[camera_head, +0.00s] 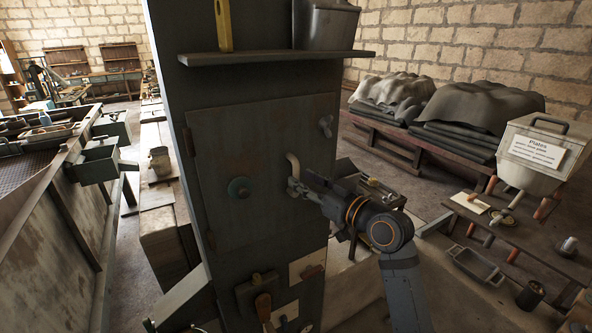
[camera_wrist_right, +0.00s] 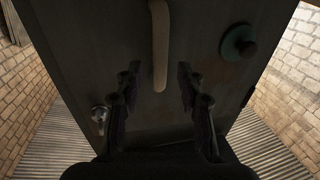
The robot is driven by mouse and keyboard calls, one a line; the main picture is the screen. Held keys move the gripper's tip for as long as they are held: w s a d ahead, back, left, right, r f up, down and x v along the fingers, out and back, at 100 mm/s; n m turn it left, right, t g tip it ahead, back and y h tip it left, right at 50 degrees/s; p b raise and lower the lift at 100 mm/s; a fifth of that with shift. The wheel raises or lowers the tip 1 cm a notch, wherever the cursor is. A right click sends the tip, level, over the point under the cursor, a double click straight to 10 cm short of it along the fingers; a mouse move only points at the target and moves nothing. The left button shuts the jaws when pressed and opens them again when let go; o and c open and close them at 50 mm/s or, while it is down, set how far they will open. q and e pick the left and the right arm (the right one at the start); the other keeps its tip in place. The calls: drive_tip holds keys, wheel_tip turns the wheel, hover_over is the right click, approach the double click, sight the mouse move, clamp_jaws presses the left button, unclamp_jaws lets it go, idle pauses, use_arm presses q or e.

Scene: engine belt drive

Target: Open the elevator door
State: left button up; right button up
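The elevator door is most likely the grey metal door panel (camera_head: 262,125) on the front of a dark upright cabinet; it looks shut. A cream curved handle (camera_head: 293,162) sits near the panel's right edge. My right gripper (camera_head: 297,187) is at the handle's lower end, reaching in from the right. In the right wrist view the handle (camera_wrist_right: 160,45) hangs between the two spread fingers (camera_wrist_right: 158,90), with gaps on both sides, so the gripper is open. I cannot tell how deep the handle lies between them. I do not make out my left gripper.
A teal round knob (camera_head: 239,187) is left of the handle, and a metal wing latch (camera_head: 326,125) is at the panel's upper right. A shelf (camera_head: 270,57) juts out above. Levers (camera_head: 264,306) are below. A low bench (camera_head: 530,235) with tools stands at right.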

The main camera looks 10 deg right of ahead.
sight(298, 177)
drive_tip(key=shift+p+x, duration=0.4)
drive_tip(key=shift+x, duration=1.4)
drive_tip(key=shift+c, duration=0.4)
clamp_jaws()
drive_tip(key=shift+a, duration=0.1)
